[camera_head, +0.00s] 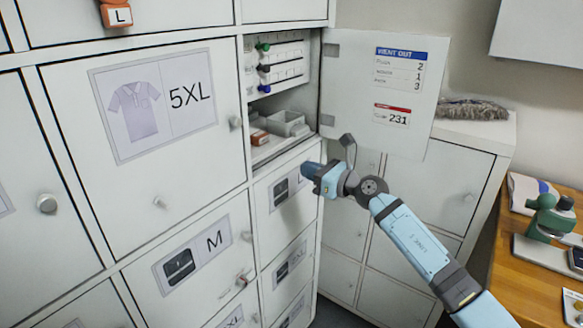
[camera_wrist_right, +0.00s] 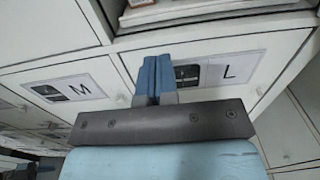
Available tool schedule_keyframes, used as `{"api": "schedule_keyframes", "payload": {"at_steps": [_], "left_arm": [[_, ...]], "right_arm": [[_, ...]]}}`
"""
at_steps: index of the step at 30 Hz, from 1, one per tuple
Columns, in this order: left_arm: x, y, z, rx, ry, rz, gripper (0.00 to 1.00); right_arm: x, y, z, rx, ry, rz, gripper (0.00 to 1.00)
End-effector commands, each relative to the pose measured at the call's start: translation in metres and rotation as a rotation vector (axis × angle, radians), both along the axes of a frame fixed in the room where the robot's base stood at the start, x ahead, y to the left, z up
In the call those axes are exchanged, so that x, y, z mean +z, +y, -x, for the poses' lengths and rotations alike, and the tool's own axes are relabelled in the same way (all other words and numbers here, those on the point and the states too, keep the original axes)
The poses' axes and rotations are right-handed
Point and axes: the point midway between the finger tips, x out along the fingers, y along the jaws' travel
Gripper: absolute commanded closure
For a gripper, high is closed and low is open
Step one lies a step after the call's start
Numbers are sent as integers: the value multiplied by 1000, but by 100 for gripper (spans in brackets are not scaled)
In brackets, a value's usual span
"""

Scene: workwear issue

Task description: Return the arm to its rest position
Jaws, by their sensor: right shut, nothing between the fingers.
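My right arm comes in from the lower right in the head view. Its gripper (camera_head: 311,170) is in front of the locker column, just below the open compartment (camera_head: 283,150). In the right wrist view the blue fingers (camera_wrist_right: 156,80) are together with nothing between them. They stand in front of a drawer front with an L label (camera_wrist_right: 222,70) and cover part of that label. I cannot tell whether they touch it. My left gripper does not show in the head view.
An open door (camera_head: 375,90) with a printed list stands right of the compartment, above my right arm. Closed doors labelled 5XL (camera_head: 155,100) and M (camera_head: 195,255) are at left. A wooden table (camera_head: 520,275) with a green microscope (camera_head: 550,215) is at right.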

Motion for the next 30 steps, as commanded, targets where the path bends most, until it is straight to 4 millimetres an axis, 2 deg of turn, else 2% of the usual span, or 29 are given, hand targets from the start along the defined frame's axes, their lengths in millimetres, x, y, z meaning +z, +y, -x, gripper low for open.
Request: {"api": "schedule_keyframes", "payload": {"at_steps": [1, 6, 11, 15, 17, 22, 26, 30], "left_arm": [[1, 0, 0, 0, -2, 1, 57], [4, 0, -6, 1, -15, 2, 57], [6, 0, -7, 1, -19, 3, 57], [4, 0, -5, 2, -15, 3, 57], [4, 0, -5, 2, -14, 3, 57], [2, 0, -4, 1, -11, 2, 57], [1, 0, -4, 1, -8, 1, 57], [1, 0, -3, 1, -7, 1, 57]], "right_arm": [[-1, -11, 7, -1, -1, 4, 100], [-2, -36, 24, -1, 1, 3, 100], [-2, -47, 32, 0, 4, -1, 100], [-15, -48, 46, 0, 76, -98, 100], [-28, -48, 58, -3, 155, -201, 100], [-78, -59, 105, -50, 502, -645, 100], [-123, -81, 142, -126, 795, -1007, 100], [-179, -109, 188, -244, 1104, -1393, 100]]}}
